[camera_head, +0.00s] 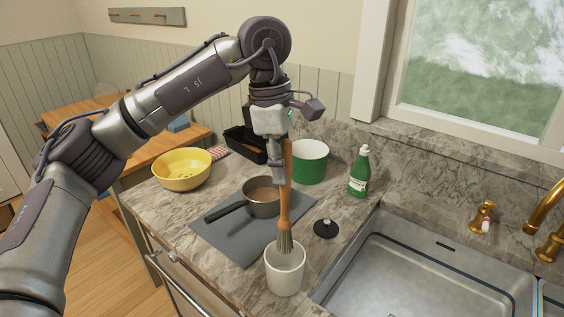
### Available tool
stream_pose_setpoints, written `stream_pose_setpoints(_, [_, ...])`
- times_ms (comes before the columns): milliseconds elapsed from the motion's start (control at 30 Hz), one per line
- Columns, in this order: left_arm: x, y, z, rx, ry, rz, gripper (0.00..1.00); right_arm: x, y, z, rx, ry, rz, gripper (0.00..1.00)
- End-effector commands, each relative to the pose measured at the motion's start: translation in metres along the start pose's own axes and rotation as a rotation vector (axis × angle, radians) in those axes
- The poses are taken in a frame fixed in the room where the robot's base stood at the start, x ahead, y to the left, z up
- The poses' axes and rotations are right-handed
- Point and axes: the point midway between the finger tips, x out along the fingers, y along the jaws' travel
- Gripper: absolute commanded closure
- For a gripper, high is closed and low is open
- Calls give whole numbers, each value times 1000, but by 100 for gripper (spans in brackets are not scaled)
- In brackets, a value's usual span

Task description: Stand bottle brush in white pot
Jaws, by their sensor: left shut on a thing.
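The bottle brush (285,208) has a long orange-brown wooden handle and a grey-brown bristle head that points down. My left gripper (283,178) is shut on its handle and holds it nearly upright. The white pot (285,280) stands upright on the counter near the sink. The bristle head is at the pot's mouth, overlapping its back rim in the camera_head view. I cannot tell whether the bristles touch the pot or how deep they are. My right gripper is not in view.
A saucepan (262,197) sits on a grey mat (238,241) left of the brush. A black sink plug (326,229), a green bottle (359,172), a green pot (310,163) and a yellow colander (181,170) stand around. The sink (400,270) is at the right.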

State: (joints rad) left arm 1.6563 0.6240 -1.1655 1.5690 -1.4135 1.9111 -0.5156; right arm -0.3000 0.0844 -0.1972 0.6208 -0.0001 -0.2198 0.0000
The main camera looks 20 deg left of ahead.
Motion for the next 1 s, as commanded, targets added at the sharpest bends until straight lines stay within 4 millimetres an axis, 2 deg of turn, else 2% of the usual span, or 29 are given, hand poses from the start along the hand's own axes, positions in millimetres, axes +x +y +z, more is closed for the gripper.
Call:
stream_pose_setpoints(33, [7, 0, -1, 0, 0, 0, 100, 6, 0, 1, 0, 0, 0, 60])
stream_pose_setpoints(700, [60, 0, -8, 0, 0, 0, 100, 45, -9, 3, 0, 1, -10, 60])
stream_pose_setpoints(1000, [74, 1, -10, 0, 0, 1, 100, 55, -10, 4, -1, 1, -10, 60])
